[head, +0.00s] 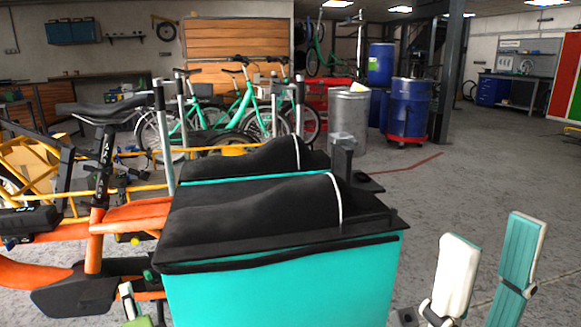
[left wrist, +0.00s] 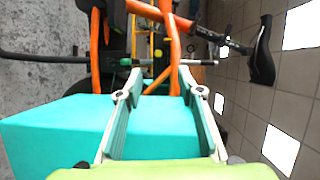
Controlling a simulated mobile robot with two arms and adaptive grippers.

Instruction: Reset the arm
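A cargo bike has an orange frame (head: 150,214) and a turquoise cargo box (head: 290,285) with a black cover (head: 250,225). My left gripper (head: 138,290) is low beside the box's left end, partly cut off by the frame bottom and partly hidden. In the left wrist view, its two fingers (left wrist: 158,75) stand apart with nothing clearly gripped. The orange frame (left wrist: 168,50) shows beyond and between them, and the turquoise box (left wrist: 50,130) lies behind the fingers; whether they touch is unclear. My right gripper (head: 487,255) is open and empty, right of the box.
The black saddle (head: 100,108) rises at the left. Turquoise bikes (head: 245,105), a grey bin (head: 349,125) and blue barrels (head: 408,108) stand behind. A workbench (head: 510,88) is at the back right. The floor on the right is clear.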

